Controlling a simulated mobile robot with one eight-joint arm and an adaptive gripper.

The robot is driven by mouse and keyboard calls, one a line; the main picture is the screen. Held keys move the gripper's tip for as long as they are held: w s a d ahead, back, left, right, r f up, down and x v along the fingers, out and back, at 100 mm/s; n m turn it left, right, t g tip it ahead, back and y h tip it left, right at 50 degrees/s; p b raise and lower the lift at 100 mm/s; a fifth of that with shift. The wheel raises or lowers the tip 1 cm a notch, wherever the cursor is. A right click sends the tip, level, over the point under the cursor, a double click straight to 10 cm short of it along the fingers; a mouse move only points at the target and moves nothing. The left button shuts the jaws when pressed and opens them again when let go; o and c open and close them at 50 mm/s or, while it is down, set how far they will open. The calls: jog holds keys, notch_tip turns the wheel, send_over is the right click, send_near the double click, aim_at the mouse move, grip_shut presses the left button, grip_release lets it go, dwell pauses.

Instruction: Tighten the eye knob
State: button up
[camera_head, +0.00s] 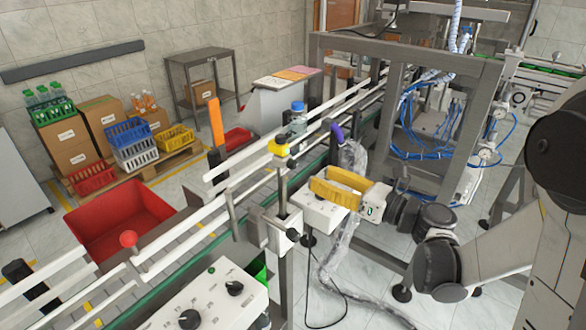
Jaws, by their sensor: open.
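A yellow knob (278,147) sits on top of a dark upright post (282,185) beside the conveyor rails; it looks like the eye knob, but I cannot tell for sure.
White guide rails (245,185) run diagonally along the conveyor. A control box with black dials (210,305) is at the front. A purple-topped part wrapped in clear plastic (338,134) stands close behind my gripper. A metal frame with blue hoses (430,125) fills the back right.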

aim_at(295, 166)
jog(key=b+x, duration=0.1)
jog(key=x, duration=0.8)
grip_shut()
